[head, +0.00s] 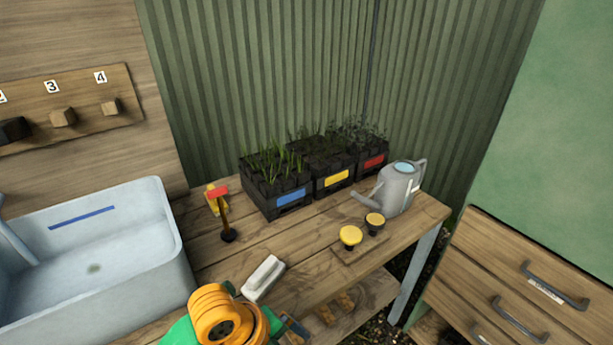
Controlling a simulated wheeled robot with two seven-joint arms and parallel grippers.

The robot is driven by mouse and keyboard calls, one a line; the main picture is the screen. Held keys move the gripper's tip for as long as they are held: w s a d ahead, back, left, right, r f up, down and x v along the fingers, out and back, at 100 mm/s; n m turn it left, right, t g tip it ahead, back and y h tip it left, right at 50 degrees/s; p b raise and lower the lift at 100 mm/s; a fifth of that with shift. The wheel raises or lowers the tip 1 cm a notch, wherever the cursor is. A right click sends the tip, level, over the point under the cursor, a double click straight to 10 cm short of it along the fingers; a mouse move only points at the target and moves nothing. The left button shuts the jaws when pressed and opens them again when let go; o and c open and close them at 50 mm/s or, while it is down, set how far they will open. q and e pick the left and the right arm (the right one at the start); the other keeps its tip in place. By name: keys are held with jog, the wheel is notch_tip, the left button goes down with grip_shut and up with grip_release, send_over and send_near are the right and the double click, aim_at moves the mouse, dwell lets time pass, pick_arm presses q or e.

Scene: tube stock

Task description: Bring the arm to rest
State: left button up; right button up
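Neither of my grippers can be made out in the head view, so I cannot see whether they hold anything. An orange ringed shape (222,312) with green beneath it cuts into the bottom edge, over the near side of the wooden bench (310,240). I cannot tell whether it is part of my arm. A small dark piece lies just right of it at the frame's bottom, too unclear to identify.
On the bench stand planted black crates with blue (294,197), yellow (337,178) and red labels (373,162), a grey watering can (397,188), yellow-topped pieces (350,237) and a white block (263,278). A sink (165,240) is left, drawers (515,285) right.

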pick_arm(q)
jog(key=s+a+f+n+t+y, duration=0.15)
jog(key=s+a+f+n, duration=0.35)
jog(key=n, duration=0.8)
jog(key=s+a+f+n+t+y, duration=0.1)
jog(key=s+a+f+n+y, duration=0.2)
jog(key=a+n, duration=0.7)
jog(key=s+d+f+n+g, duration=0.1)
jog(key=s+f, duration=0.1)
jog(key=f, duration=0.7)
jog(key=s+d+f+n+g, duration=0.1)
jog(key=s+f, duration=0.1)
jog(key=f, duration=0.7)
jog(key=s+a+f+g, duration=0.1)
jog(key=s+a+f, duration=0.1)
jog(key=s+f, duration=0.6)
jog(key=s, duration=0.3)
jog(key=shift+f, duration=0.3)
jog(key=shift+h, duration=0.25)
